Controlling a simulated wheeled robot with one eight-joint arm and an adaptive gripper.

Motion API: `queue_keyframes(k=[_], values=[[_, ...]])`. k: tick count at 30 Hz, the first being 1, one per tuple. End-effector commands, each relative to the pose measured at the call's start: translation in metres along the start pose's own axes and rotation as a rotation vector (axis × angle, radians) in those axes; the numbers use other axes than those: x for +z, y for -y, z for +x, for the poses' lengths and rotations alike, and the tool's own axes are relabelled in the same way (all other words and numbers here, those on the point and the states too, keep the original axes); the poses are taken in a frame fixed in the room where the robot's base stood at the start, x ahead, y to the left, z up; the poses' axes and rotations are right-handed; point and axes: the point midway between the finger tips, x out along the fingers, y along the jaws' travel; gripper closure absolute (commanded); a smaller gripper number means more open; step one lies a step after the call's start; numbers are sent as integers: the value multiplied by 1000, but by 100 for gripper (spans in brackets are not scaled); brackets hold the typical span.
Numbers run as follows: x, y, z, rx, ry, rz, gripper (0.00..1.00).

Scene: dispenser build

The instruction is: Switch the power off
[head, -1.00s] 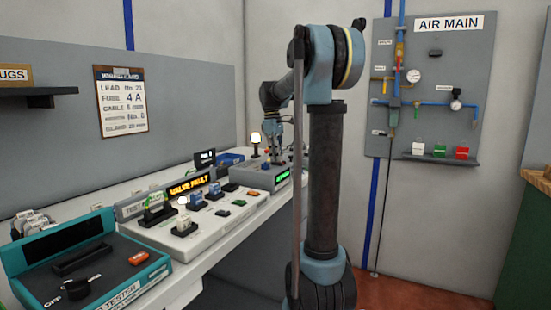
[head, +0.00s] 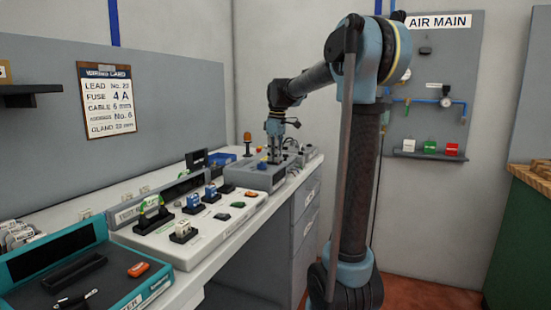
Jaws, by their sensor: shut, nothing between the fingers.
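My gripper (head: 275,158) is at the far end of the bench, pointing down with its fingers shut and empty. Its tips are over or at the top of a grey control box (head: 257,179); I cannot tell whether they touch it. I cannot make out the power switch under the fingers. The small front display of the box is dark. The lamp (head: 247,138) behind it is unlit orange-brown. The long message display (head: 183,188) on the test set is dark too.
A white panel (head: 158,247) with plugs and buttons stands nearer on the bench. A teal tester (head: 75,277) is at front left. Cables lie right of the grey box. The air main board (head: 430,60) hangs on the back wall. Floor right of my arm is clear.

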Motion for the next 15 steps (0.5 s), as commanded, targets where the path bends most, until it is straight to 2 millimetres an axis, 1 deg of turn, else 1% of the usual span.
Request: queue_keyframes(k=[1,8,15], values=[[4,4,5,-6,6,1,100],[7,4,4,-6,8,3,100],[16,3,2,-5,10,5,100]])
